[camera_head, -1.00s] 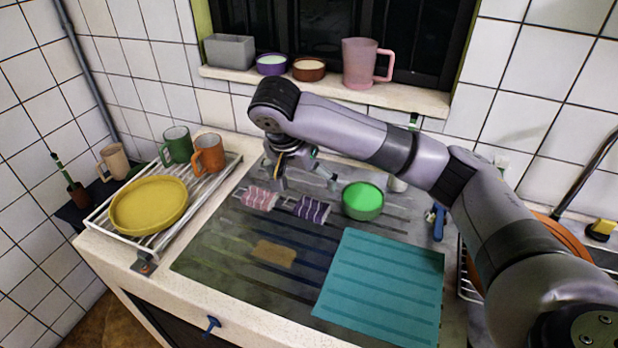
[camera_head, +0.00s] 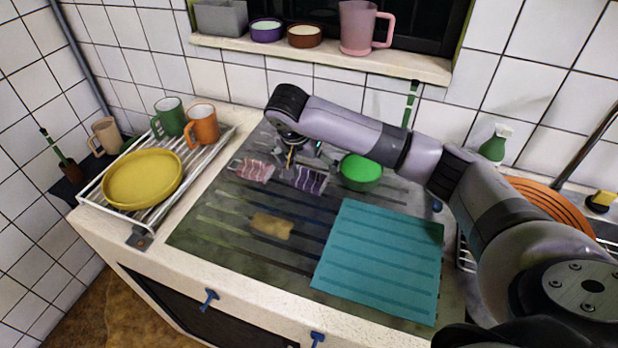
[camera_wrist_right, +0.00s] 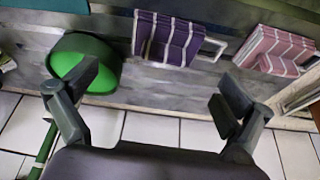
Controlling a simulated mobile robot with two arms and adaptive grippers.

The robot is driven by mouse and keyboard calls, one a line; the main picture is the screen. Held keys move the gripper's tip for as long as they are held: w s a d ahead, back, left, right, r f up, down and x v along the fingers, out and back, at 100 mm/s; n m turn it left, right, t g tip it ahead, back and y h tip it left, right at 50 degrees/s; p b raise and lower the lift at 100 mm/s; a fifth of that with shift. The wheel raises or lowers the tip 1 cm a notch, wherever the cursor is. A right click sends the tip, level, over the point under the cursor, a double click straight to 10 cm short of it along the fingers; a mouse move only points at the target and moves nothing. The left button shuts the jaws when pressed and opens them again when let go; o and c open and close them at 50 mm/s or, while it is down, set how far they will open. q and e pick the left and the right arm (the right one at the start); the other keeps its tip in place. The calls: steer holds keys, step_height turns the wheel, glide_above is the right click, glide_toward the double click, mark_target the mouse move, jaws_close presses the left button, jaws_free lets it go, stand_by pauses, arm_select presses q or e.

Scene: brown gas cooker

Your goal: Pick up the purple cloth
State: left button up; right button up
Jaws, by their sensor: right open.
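The purple striped cloth (camera_head: 310,180) lies on the dark cooker top, between a pink striped cloth (camera_head: 255,171) and a green bowl (camera_head: 360,171). My right gripper (camera_head: 298,160) is just behind and above the purple cloth in the head view. In the wrist view my right gripper (camera_wrist_right: 158,90) is open with nothing between its fingers. My left gripper is not in view.
A teal mat (camera_head: 380,258) covers the front right of the cooker top. A tan cloth (camera_head: 271,225) lies in front. A white rack (camera_head: 97,196) with a yellow plate (camera_head: 143,178) and mugs stands left. The windowsill (camera_head: 330,57) holds bowls and a pink jug (camera_head: 358,28).

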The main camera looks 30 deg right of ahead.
mark_target(310, 171)
steer(key=p+x, duration=0.1)
steer(key=x, duration=0.3)
steer(key=shift+a+f, duration=0.15)
steer(key=shift+f, duration=0.05)
steer(key=shift+w+f, duration=0.15)
steer(key=shift+f, duration=0.25)
steer(key=c, duration=0.4)
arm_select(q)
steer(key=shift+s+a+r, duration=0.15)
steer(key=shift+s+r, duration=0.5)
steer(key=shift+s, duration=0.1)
arm_select(e)
steer(key=c, duration=0.7)
steer(key=shift+r, duration=0.1)
steer(key=shift+c, duration=0.2)
